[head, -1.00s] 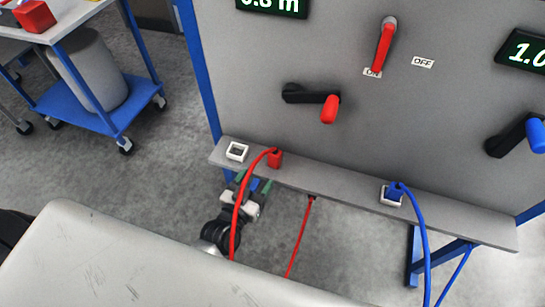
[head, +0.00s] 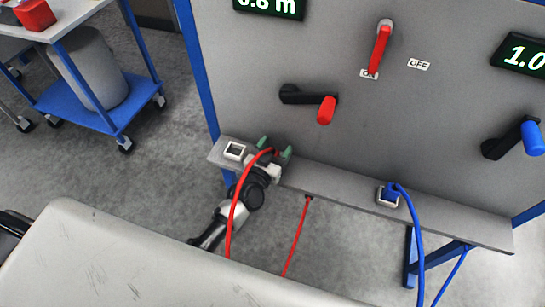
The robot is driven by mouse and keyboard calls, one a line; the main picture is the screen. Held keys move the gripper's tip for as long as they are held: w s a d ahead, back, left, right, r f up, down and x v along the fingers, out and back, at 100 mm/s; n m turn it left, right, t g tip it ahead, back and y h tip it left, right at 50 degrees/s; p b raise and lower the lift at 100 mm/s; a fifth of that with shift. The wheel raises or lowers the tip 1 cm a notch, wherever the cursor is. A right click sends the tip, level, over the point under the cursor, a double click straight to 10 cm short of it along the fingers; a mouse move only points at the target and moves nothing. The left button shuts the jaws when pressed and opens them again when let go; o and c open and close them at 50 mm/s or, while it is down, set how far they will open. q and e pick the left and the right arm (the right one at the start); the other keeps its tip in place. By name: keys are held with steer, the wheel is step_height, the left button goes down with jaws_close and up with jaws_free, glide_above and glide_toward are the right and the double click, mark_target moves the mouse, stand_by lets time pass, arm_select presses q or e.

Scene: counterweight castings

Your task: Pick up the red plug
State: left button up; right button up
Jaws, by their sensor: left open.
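The red plug (head: 278,154) sits on the grey ledge at the foot of the panel, with its red cable curving down to the left. Only a small part of the plug shows. My left gripper (head: 274,147) reaches up from below at the ledge. Its green-tipped fingers are open, one on each side of the plug. I cannot tell whether either finger touches it. My right gripper is not in view.
An empty white-framed socket (head: 234,151) lies just left of the gripper on the ledge (head: 335,180). A blue plug (head: 391,192) sits in another socket to the right. Red (head: 326,110) and blue (head: 532,137) handles stick out from the panel above.

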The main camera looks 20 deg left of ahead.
arm_select(q)
steer(key=c, duration=1)
steer(key=shift+c, duration=0.2)
steer(key=shift+r, duration=0.15)
